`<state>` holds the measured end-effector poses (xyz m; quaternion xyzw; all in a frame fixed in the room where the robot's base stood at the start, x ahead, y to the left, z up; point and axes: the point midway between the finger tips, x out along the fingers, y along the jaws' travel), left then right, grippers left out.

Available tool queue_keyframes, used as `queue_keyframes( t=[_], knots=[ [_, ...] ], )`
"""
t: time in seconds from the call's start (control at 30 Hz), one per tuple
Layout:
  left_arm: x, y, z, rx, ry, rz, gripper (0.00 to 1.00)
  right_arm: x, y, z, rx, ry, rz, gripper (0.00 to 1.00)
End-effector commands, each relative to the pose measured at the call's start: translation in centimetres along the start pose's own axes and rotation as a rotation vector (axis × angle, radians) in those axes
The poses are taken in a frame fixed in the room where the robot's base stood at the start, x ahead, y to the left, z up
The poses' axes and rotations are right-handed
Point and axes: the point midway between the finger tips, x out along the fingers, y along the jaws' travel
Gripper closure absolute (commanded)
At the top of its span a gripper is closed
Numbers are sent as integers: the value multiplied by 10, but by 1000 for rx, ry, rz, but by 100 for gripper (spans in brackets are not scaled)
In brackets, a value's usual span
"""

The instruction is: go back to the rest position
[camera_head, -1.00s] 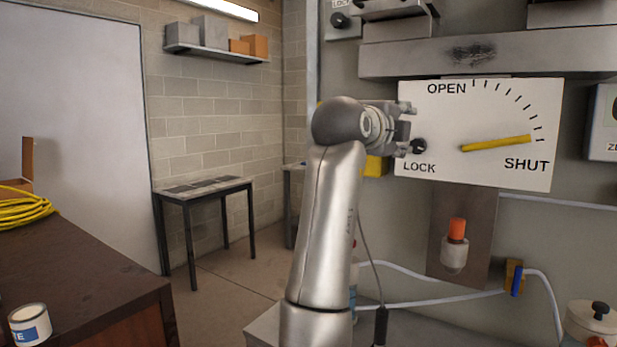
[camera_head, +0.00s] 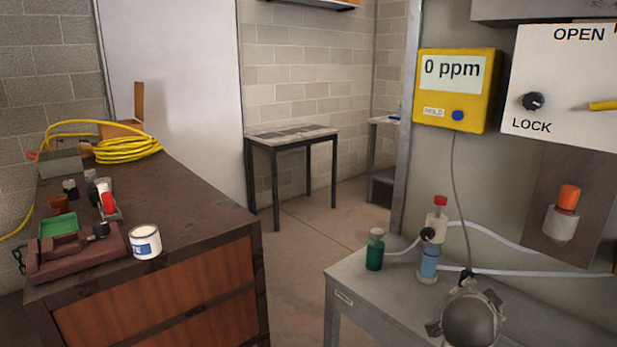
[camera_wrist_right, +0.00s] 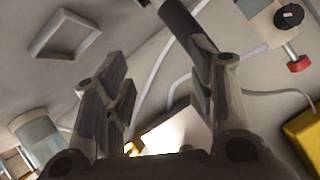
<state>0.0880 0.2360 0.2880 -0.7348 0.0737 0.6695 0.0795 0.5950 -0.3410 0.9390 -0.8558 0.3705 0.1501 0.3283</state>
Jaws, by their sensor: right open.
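My right gripper (camera_head: 466,284) shows at the bottom right of the head view, low over the grey metal bench, with its rounded wrist nearest the camera. In the right wrist view the two fingers (camera_wrist_right: 160,100) are apart with nothing held between them. A dark rod-like thing (camera_wrist_right: 185,25) shows beyond the right finger; I cannot tell whether it touches it. The white panel (camera_head: 565,80) with its LOCK knob (camera_head: 533,101) is up and to the right, clear of the gripper. My left gripper is not in view.
The grey bench (camera_head: 350,285) holds a green bottle (camera_head: 375,250) and a blue-filled vessel (camera_head: 429,262) with hoses close to the gripper. A yellow meter (camera_head: 455,90) reads 0 ppm, its cable hanging down. A cluttered brown workbench (camera_head: 190,210) stands left; floor between is clear.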

Motion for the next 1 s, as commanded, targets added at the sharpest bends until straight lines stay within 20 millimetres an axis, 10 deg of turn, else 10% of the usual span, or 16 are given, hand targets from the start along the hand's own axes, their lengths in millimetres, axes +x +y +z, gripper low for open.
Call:
queue_keyframes(
  t=[0.5,1.0],
  knots=[
    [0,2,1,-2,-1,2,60,-71,177,187,-792,-476,-98,48],
    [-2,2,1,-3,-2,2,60,-177,274,270,-1204,-841,-322,48]
  ],
)
